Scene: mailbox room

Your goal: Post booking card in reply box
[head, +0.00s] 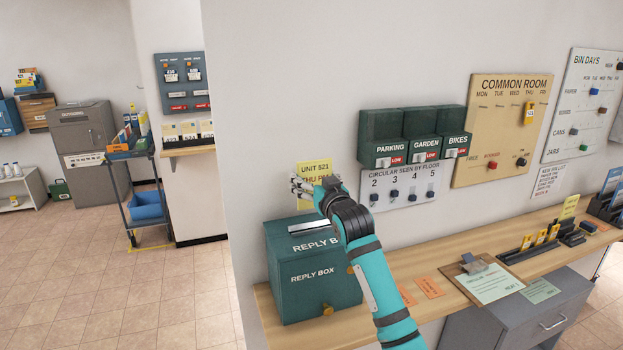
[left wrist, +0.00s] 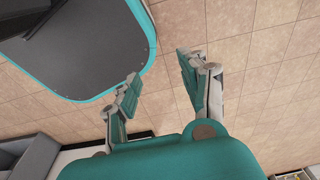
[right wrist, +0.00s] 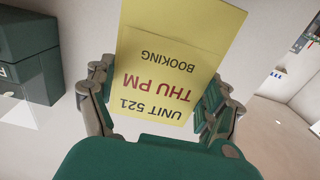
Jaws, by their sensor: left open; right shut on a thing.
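The yellow booking card (head: 314,171) reads "UNIT 521 THU PM" and is held upright above the reply box. It also shows in the right wrist view (right wrist: 165,75), between the fingers. My right gripper (head: 303,187) is shut on the card, and its arm hides part of the box. The dark green reply box (head: 300,285) stands on the left end of the wooden counter, with a pale slot strip (head: 308,227) on its sloping top and a brass knob in front. My left gripper (left wrist: 160,90) is open and empty over the tiled floor.
The wooden counter (head: 384,275) runs right, with orange slips (head: 429,287), a clipboard (head: 487,281) and card holders on it. Green wall boxes (head: 413,135) and a hook board (head: 403,188) hang to the right. Open floor lies at left, near a blue trolley (head: 141,190).

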